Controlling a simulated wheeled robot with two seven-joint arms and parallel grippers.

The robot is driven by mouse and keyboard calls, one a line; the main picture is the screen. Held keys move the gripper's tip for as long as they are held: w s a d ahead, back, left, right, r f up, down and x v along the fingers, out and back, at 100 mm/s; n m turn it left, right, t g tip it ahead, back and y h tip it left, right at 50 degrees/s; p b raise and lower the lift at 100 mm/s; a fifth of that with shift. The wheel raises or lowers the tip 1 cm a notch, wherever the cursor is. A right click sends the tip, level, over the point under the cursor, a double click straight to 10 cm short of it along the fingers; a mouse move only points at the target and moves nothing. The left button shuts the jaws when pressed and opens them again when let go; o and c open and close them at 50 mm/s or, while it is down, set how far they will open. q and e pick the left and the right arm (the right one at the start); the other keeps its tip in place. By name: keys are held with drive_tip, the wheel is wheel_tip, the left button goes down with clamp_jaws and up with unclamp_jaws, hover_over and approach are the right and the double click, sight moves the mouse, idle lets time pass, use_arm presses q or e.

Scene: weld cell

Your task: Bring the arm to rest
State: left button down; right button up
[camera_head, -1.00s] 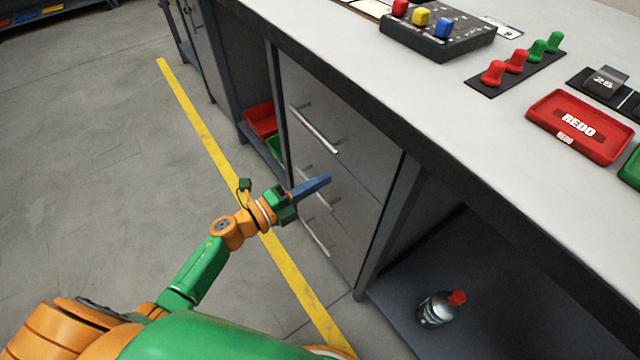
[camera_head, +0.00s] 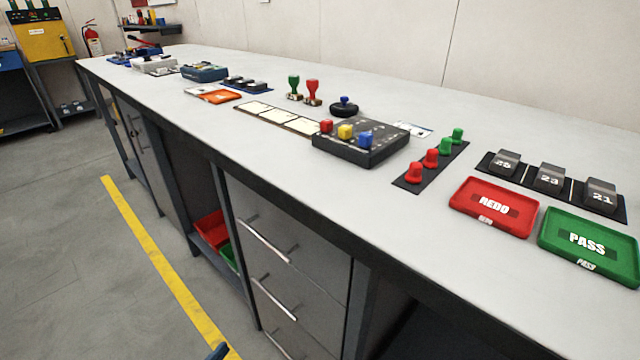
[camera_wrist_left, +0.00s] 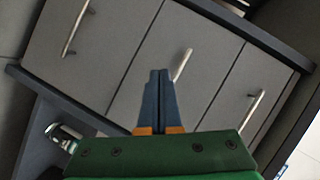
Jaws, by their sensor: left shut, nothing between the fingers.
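My left gripper (camera_wrist_left: 159,78) shows in the left wrist view with its two blue fingers together and nothing between them. It points at the grey drawer fronts (camera_wrist_left: 140,60) under the bench, near a drawer handle (camera_wrist_left: 182,65); I cannot tell the exact gap. In the head view only a small blue finger piece (camera_head: 218,352) shows at the bottom edge, and the rest of the left arm is out of frame. My right gripper is in neither view.
A long white workbench (camera_head: 270,160) holds a black box with coloured blocks (camera_head: 360,148), a red REDO tray (camera_head: 493,207) and a green PASS tray (camera_head: 590,243). Red and green bins (camera_head: 210,229) sit on a shelf below. The floor left of the yellow line (camera_head: 150,250) is clear.

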use_arm(q)
drive_tip(key=s+f+n+g+y, duration=0.2)
drive_tip(key=s+f+n+g, duration=0.25)
drive_tip(key=s+f, duration=0.35)
drive_tip(key=s+f+n+g+y, duration=0.25)
drive_tip(key=s+f+n, duration=0.25)
drive_tip(key=f, duration=0.5)
drive_tip(key=s+d+f+n+g+p, duration=0.1)
drive_tip(key=s+d+f+n+g, duration=0.15)
drive_tip(key=s, duration=0.45)
drive_tip(key=s+d+f+n+g, duration=0.1)
drive_tip(key=s+f+g, duration=0.15)
drive_tip(key=s, duration=0.35)
wheel_tip(320, 180, up, 26)
drive_tip(key=s+d+g+p, duration=0.1)
drive_tip(key=s+d+p, duration=0.1)
drive_tip(key=p, duration=2.3)
drive_tip(key=shift+s+h, duration=0.35)
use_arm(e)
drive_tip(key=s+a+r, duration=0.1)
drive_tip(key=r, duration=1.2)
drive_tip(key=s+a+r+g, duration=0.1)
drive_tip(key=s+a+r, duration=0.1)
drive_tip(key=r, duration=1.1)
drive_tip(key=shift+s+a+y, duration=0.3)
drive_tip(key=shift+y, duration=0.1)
use_arm(q)
drive_tip(key=shift+d+f, duration=0.1)
